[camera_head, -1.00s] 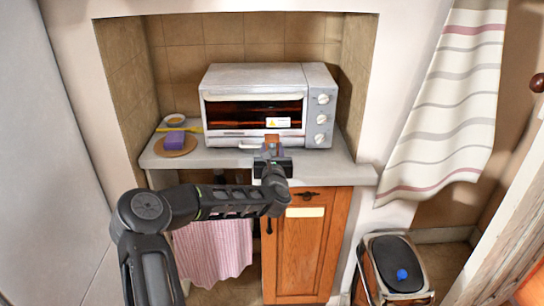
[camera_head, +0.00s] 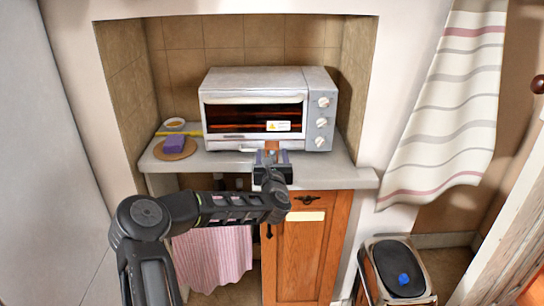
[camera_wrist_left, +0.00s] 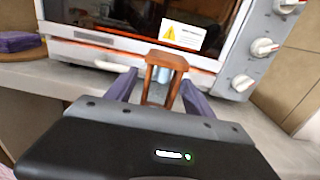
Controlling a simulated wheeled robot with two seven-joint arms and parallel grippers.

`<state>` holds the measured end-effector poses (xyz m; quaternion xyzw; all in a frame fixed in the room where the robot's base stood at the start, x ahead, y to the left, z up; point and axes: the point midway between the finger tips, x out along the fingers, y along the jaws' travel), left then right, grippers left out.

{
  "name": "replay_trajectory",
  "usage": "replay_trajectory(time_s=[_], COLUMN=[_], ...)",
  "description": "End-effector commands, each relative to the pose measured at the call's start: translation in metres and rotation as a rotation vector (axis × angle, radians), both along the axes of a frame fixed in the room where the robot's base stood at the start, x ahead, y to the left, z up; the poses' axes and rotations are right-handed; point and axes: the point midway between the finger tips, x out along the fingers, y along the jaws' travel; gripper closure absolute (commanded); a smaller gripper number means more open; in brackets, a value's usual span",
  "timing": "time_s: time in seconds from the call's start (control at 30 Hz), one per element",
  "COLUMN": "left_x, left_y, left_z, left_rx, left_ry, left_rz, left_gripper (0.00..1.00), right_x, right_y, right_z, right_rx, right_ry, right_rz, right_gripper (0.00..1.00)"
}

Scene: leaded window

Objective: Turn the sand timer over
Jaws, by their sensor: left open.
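The sand timer (camera_wrist_left: 166,68) is a small brown wooden frame with a flat top and thin posts. It stands upright on the grey counter in front of the toaster oven, and its lower part is hidden behind my gripper in the left wrist view. It also shows in the head view (camera_head: 271,145), just beyond the gripper. My left gripper (camera_head: 270,158) is open, with its two purple-grey fingers (camera_wrist_left: 158,95) on either side of the timer. I cannot tell whether the fingers touch it. My right gripper is not in view.
A white toaster oven (camera_head: 318,83) stands close behind the timer. A purple block (camera_head: 174,142) lies on a round wooden board (camera_head: 188,151) at the left, with a small dish (camera_head: 174,122) behind. The counter (camera_head: 335,172) is clear at the right. A bin (camera_head: 398,268) stands below right.

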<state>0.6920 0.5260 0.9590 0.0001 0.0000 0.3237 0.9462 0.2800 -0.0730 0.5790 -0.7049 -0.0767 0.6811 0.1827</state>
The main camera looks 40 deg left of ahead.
Motion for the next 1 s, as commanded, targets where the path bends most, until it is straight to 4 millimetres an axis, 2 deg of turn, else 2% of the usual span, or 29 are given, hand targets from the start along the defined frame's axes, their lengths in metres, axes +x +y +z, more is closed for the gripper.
replay_trajectory(time_s=[0.27, 0.7, 1.0], left_x=[-0.009, -0.059, -0.062], left_y=[-0.007, -0.045, -0.048], left_z=[0.000, -0.001, 0.000], left_rx=[0.001, 0.002, -0.001], left_ry=[0.000, 0.001, 0.001], left_rz=[-0.001, 0.000, 0.000], left_gripper=[0.39, 0.39, 0.39], right_x=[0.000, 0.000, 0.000], right_y=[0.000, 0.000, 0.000], right_z=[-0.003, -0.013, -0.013], right_rx=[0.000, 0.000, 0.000], right_ry=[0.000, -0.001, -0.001], right_rz=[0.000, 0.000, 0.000], right_gripper=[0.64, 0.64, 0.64])
